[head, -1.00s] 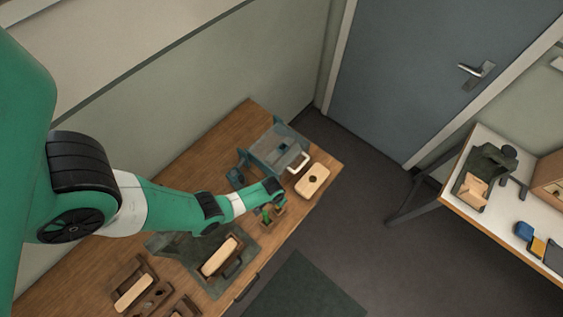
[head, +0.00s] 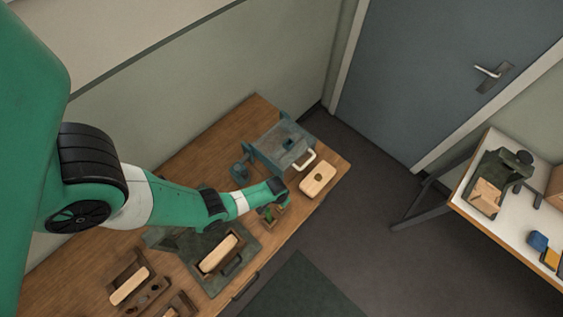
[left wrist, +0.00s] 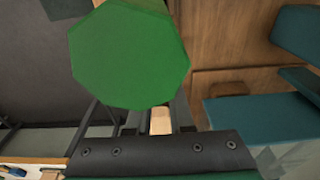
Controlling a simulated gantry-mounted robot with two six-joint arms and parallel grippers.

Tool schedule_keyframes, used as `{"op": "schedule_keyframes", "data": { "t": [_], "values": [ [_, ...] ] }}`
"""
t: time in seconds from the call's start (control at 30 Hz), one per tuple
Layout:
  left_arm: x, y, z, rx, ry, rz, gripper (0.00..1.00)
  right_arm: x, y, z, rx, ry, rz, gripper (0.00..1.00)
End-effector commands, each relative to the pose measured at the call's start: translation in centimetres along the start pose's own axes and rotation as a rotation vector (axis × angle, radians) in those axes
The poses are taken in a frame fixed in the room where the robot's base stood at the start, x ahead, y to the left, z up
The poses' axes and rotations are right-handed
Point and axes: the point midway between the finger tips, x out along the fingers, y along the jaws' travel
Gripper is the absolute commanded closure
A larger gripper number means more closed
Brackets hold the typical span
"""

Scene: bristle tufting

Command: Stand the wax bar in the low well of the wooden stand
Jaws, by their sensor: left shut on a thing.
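The wax bar is a green, many-sided block. In the left wrist view the wax bar (left wrist: 130,55) is large and close, with its flat end face toward the camera. In the head view only a small green piece of the wax bar (head: 268,213) shows under my left gripper (head: 274,204). My left gripper is shut on it. The small wooden stand (head: 277,218) is right by the bar near the table's front edge. I cannot tell whether the bar touches the low well, as the arm and bar hide it. My right gripper is not in view.
A blue-grey machine (head: 278,148) with a pale handle and a light wooden block with a hole (head: 318,181) stand close beyond the gripper. A brush block (head: 218,254) lies on a dark green mat (head: 240,250). Wooden racks (head: 130,285) are at the near left.

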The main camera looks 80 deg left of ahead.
Motion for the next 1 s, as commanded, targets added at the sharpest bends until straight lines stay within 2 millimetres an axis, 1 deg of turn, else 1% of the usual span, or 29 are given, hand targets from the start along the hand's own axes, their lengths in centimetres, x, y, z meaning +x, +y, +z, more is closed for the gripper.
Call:
{"op": "schedule_keyframes", "data": {
  "t": [0.47,1.0],
  "values": [
    [0.1,0.0,0.0,0.0,0.0,0.0,1.0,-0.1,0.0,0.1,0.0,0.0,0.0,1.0],
    [2.0,0.0,0.2,0.0,0.0,0.0,1.0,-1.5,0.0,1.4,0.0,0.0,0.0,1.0]
  ]
}}
